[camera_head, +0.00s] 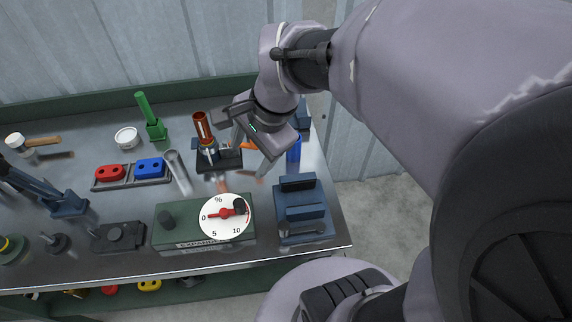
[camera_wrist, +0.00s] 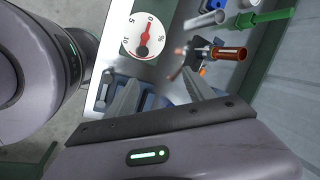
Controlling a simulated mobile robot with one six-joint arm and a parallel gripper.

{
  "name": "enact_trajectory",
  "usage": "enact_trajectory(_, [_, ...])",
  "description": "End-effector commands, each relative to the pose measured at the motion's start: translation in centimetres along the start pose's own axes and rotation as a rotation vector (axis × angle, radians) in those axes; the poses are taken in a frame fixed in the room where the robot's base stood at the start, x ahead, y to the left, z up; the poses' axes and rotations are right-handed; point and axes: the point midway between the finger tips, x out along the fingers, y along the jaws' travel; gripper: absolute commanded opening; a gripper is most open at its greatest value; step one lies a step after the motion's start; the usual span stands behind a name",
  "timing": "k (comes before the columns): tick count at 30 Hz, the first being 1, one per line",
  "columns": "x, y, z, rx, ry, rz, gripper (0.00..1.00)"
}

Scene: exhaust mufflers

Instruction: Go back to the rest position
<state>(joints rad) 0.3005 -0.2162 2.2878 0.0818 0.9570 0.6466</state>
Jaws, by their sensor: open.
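My gripper (camera_head: 252,157) hangs over the right part of the steel workbench (camera_head: 75,165), with its arm reaching in from the right. In the wrist view its two fingers (camera_wrist: 163,90) are spread apart with nothing held between them. A copper-coloured tube (camera_head: 201,126) stands upright on a dark fixture (camera_head: 222,161), just left of my gripper. The tube also shows in the wrist view (camera_wrist: 228,54), beyond the right finger.
A green expander box (camera_head: 180,228) with a white dial and a blue vise (camera_head: 303,228) stand near the bench's front edge.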

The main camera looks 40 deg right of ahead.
Motion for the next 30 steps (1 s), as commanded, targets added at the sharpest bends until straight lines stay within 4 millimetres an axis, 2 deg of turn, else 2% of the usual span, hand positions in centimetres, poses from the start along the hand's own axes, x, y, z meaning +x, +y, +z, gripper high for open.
enact_trajectory(1, [-4.1,0.8,3.5,-0.270,0.054,-0.111,0.62])
enact_trajectory(3, [-4.8,3.4,6.9,-0.608,0.072,-0.133,0.62])
enact_trajectory(4, [-4.9,4.3,7.8,-0.723,0.079,-0.141,0.62])
enact_trajectory(6, [-5.0,6.0,9.2,-0.915,0.093,-0.154,0.62])
enact_trajectory(8, [-5.1,6.7,9.7,-1.003,0.101,-0.160,0.62])
enact_trajectory(30, [-5.1,6.9,9.8,-1.029,0.103,-0.161,0.62])
